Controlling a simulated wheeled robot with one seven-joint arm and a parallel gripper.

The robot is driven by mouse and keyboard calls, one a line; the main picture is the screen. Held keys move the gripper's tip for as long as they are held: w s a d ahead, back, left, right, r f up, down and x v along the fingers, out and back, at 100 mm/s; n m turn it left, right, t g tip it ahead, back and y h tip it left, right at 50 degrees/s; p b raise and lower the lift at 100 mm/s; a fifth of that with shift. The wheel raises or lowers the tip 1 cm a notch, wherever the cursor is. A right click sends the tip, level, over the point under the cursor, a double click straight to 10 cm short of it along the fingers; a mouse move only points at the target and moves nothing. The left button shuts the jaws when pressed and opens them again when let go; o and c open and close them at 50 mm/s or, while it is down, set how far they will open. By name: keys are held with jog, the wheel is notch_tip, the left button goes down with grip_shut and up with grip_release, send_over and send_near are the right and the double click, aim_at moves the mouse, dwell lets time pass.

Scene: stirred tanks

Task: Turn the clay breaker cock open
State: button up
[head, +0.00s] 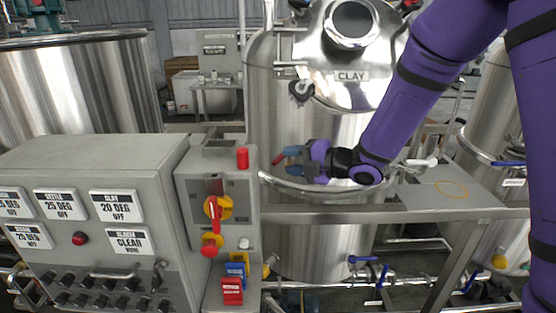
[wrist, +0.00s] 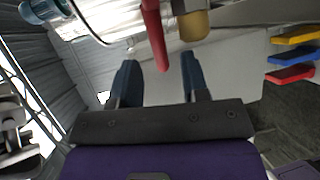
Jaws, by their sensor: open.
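The clay tank (head: 285,120) is a steel vessel with a CLAY plate (head: 351,76) on its upper front. A small red lever (head: 278,159) shows at my fingertips in the head view. In the wrist view a red lever (wrist: 154,35) lies ahead of and between my fingers, beside a brass-coloured cylinder (wrist: 194,26). It looks like the cock's handle, but no label on it is readable. My gripper (head: 286,155) is open in front of the tank. In the wrist view its blue fingers (wrist: 159,80) stand apart with nothing held. Contact with the lever cannot be told.
A grey control panel (head: 95,165) stands left, with a red-and-yellow rotary switch (head: 216,208) and a red cylinder (head: 242,158). A steel rail (head: 320,214) crosses before the tank.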

aim_at(282, 159)
jog(key=v, duration=0.4)
jog(key=shift+s+d, duration=0.15)
jog(key=shift+d, duration=0.2)
jog(key=w+a+m+t+h, duration=0.1)
jog(key=a, duration=0.1)
jog(key=w+a+f+m+t+h, duration=0.1)
jog(key=w+a+t, duration=0.1)
jog(key=a, duration=0.1)
jog(key=w+a+m+t+h, duration=0.1)
jog(key=w+a+h, duration=0.1)
jog(key=shift+a+f+m+t, duration=0.15)
jog(key=shift+f+m+t, duration=0.15)
jog(key=shift+t, duration=0.1)
dwell(0.6)
grip_shut()
